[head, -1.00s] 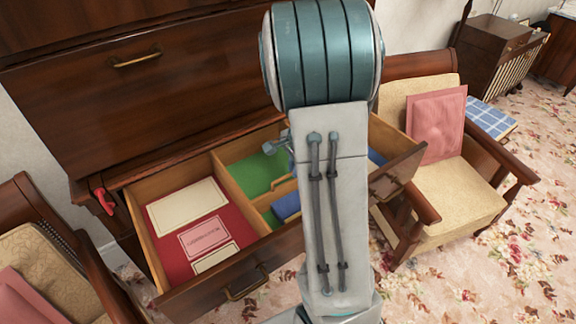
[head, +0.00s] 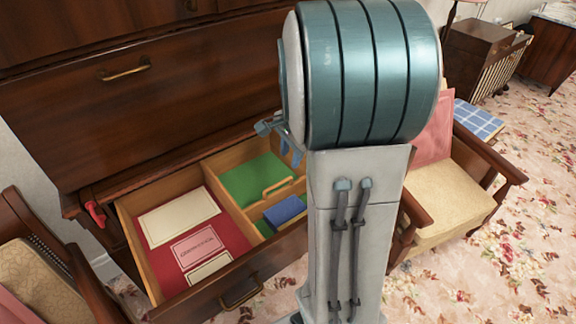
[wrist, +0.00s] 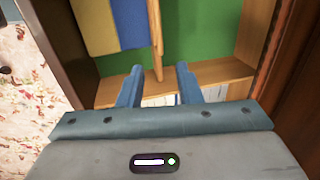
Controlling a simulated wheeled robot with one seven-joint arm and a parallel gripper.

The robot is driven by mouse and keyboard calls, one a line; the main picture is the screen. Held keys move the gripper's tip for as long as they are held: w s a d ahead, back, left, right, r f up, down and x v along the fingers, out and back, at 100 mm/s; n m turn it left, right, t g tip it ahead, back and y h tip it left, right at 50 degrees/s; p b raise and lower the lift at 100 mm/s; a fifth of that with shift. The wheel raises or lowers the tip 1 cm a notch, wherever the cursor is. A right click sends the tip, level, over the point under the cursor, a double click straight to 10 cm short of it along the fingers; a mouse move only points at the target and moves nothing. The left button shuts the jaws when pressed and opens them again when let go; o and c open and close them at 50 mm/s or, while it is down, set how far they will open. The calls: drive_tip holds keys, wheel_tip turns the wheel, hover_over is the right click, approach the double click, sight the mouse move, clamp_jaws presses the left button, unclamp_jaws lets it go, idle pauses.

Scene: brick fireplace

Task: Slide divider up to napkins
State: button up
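The divider (head: 278,187) is a thin wooden board with a raised grip, standing across the green-lined compartment of the open drawer. The folded blue napkins (head: 285,208) lie on its drawer-front side. In the wrist view the divider (wrist: 156,35) is edge-on, close to the blue napkins (wrist: 131,25) with a yellow one (wrist: 94,28) to their left. Whether divider and napkins touch, I cannot tell. My gripper (wrist: 158,69) is open, with one finger on either side of the divider's near end. My arm hides much of the gripper in the head view.
A wooden partition (wrist: 222,72) bounds the green compartment. The red-lined compartment (head: 163,258) at left holds cards. Green floor (head: 250,180) is clear behind the divider. The drawer front (head: 222,292) and cabinet (head: 160,110) flank the space; an armchair (head: 460,200) stands at right.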

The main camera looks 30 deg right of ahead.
drive_tip(key=shift+s+d+r, duration=0.1)
drive_tip(key=shift+s+r, duration=0.15)
drive_tip(key=shift+r, duration=0.9)
drive_tip(key=shift+s+r, duration=0.2)
drive_tip(key=shift+r, duration=0.9)
